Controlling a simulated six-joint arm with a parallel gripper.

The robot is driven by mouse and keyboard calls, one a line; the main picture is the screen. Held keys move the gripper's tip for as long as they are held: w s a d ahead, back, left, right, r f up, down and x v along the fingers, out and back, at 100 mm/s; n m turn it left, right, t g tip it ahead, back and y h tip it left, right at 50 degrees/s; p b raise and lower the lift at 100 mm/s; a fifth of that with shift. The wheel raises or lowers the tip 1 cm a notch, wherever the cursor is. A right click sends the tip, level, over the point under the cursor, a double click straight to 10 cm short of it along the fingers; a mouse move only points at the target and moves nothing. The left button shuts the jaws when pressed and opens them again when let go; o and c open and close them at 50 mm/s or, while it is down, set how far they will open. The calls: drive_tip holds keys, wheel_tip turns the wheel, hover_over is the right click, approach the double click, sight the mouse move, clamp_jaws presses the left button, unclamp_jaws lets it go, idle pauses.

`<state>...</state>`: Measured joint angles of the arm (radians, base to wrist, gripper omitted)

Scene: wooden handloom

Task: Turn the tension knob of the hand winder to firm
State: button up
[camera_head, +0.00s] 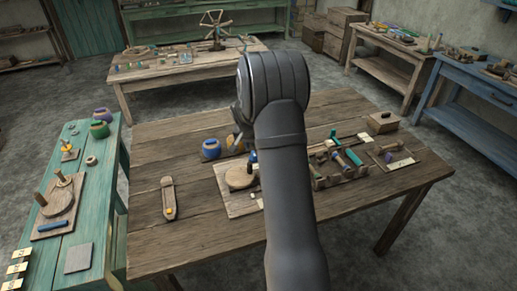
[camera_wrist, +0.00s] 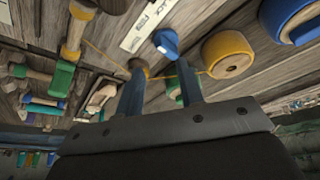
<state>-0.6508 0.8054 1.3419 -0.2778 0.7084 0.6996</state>
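In the wrist view a blue pointer knob (camera_wrist: 166,42) sits on the wood beside a pale strip with dark markings (camera_wrist: 146,24); I cannot read its setting. My gripper (camera_wrist: 161,66) is open, its two fingers apart with nothing between them. The knob lies beyond the fingertips, roughly in line with the gap, and appears untouched. A yellow thread (camera_wrist: 105,58) runs past the fingertips to a yellow-rimmed wooden spool (camera_wrist: 227,54). In the head view a small blue part (camera_head: 252,156) shows beside my arm, perhaps the knob. My arm hides the gripper there.
A small wooden box (camera_head: 383,122) stands at the back right. The table's front left is clear.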

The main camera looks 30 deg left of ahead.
drive_tip(key=s+d+r+n+y, duration=0.1)
drive_tip(key=d+r+n, duration=0.15)
drive_tip(key=r, duration=0.25)
drive_tip(key=s+d+r+n+y, duration=0.1)
drive_tip(key=s+r+n, duration=0.1)
drive_tip(key=r+n, duration=0.25)
drive_tip(key=shift+m+g, duration=0.3)
drive_tip(key=shift+m, duration=0.1)
drive_tip(key=x, duration=1.6)
drive_tip(key=shift+w+a+f, duration=0.2)
drive_tip(key=shift+w+a, duration=0.15)
drive_tip(key=shift+a, duration=0.1)
clamp_jaws()
